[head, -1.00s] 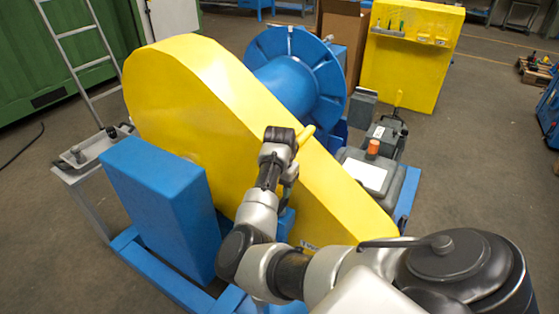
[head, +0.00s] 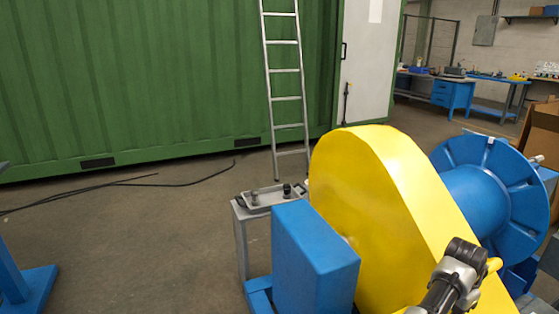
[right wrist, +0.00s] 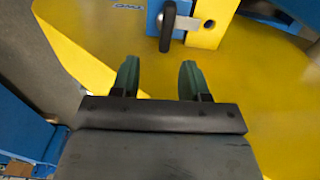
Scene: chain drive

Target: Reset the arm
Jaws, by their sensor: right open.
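My right arm enters the head view at the bottom right, in front of the yellow chain guard (head: 380,200). Its wrist end lies by the guard's sloping edge, with a small yellow piece beside it. In the right wrist view my right gripper (right wrist: 158,80) is open, its two green fingers apart with nothing between them. My left gripper is not in view.
A blue box (head: 312,262) stands against the guard's left side, and a blue reel (head: 485,200) behind it at right. A ladder (head: 286,85) leans on a green container (head: 150,80). Open floor with a black cable lies left.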

